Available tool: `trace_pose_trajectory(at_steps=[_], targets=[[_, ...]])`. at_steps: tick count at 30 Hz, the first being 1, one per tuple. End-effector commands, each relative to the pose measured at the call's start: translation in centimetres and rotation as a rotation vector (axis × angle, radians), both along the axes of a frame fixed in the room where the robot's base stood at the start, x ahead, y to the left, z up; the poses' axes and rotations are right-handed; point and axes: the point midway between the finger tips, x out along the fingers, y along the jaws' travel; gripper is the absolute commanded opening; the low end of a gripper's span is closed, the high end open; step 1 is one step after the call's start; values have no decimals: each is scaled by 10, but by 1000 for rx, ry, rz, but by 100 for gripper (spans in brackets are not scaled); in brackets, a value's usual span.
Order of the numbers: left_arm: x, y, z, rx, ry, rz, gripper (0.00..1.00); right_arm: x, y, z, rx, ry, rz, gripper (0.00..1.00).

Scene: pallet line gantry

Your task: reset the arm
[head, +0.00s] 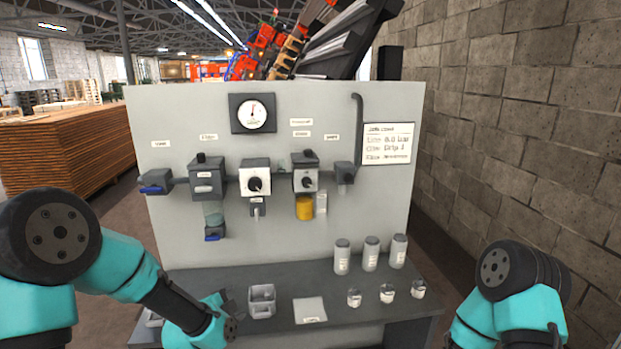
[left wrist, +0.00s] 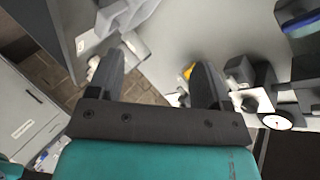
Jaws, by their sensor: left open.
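My left gripper (head: 231,312) is low over the left part of the dark bench, just left of a small grey tray (head: 262,303). In the left wrist view the two dark fingers of my left gripper (left wrist: 160,72) stand wide apart with nothing between them. My right arm shows only as a teal and black part at the lower right of the head view. My right gripper is not visible there.
A grey panel (head: 290,130) with a gauge (head: 253,113) and several valve units stands behind the bench (head: 390,315). Three grey bottles (head: 371,253) and three small jars (head: 387,293) stand on the bench's right. A pale card (head: 310,310) lies mid-bench. A block wall (head: 520,120) is at right.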

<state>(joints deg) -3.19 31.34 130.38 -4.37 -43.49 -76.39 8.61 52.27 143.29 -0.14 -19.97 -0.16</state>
Motion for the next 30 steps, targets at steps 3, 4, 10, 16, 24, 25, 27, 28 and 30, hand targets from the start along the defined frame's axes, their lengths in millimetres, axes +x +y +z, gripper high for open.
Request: trace_pose_trajectory(at_steps=[3,4,10,16,24,25,27,28,30], targets=[[-29,3,-62,-164,225,88,72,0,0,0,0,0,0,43],[-38,3,-76,-204,279,114,72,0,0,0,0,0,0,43],[-102,6,-159,-453,639,342,72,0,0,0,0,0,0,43],[-178,6,-222,-655,977,644,72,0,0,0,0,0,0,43],[-256,4,-263,-793,1260,996,72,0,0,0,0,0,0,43],[-259,3,-264,-798,1272,1012,72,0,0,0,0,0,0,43],[-263,3,-265,-804,1285,1035,72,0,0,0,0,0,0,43],[-264,3,-265,-806,1287,1038,72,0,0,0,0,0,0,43],[-263,3,-265,-807,1286,1039,72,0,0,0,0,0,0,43]])
